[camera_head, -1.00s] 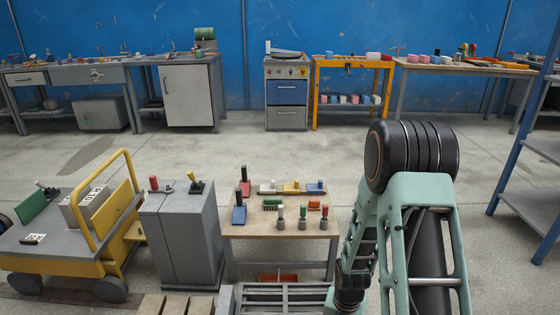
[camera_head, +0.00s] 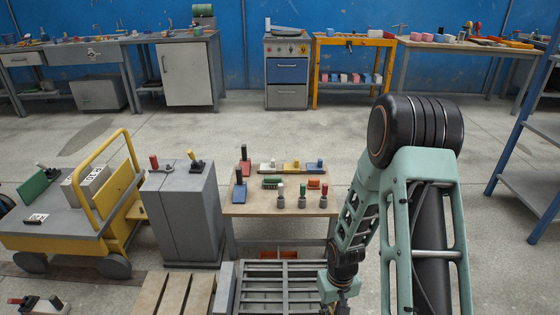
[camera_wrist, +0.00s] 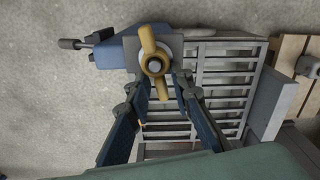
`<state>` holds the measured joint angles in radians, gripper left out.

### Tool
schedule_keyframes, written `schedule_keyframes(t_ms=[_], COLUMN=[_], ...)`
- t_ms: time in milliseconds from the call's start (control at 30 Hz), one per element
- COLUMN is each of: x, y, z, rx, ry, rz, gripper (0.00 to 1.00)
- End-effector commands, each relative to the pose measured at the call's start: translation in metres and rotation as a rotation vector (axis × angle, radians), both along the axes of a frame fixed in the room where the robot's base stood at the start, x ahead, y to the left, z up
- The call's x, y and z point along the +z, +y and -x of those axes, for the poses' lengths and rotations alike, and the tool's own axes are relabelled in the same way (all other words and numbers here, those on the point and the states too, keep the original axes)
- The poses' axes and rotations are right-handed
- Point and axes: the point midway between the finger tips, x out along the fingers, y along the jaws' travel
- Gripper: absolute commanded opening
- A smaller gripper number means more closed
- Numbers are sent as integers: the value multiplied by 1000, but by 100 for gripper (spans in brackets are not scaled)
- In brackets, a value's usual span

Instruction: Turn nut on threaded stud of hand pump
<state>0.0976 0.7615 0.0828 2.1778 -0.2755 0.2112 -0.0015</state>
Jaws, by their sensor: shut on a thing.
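In the wrist view, a brass-yellow wing nut (camera_wrist: 147,40) sits around the grey end of a threaded stud (camera_wrist: 155,66). The stud stands on the grey and blue hand pump (camera_wrist: 110,54), near the top middle. My gripper (camera_wrist: 163,84) reaches up from below with its two dark blue fingers either side of the nut's lower wing. It is shut on that wing. The fingertips are partly hidden by the nut.
A slatted grey metal rack (camera_wrist: 215,75) lies below the pump, with a wooden pallet (camera_head: 172,297) beside it. A small table (camera_head: 238,209) with several tools, a grey cabinet (camera_head: 185,225) and a yellow cart (camera_head: 70,243) stand farther off. The concrete floor behind is open.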

Motion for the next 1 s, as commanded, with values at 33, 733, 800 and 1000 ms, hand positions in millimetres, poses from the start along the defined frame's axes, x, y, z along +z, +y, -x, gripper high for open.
schedule_keyframes(t_ms=[33,733,800,1000], x=[-1,14,24,59], y=[1,0,0,0], z=[1,-1,-1,-1], rx=[0,-5,-5,-5], ry=[3,-2,-3,-4], rz=[0,0,0,0], gripper=[0,41,41,41])
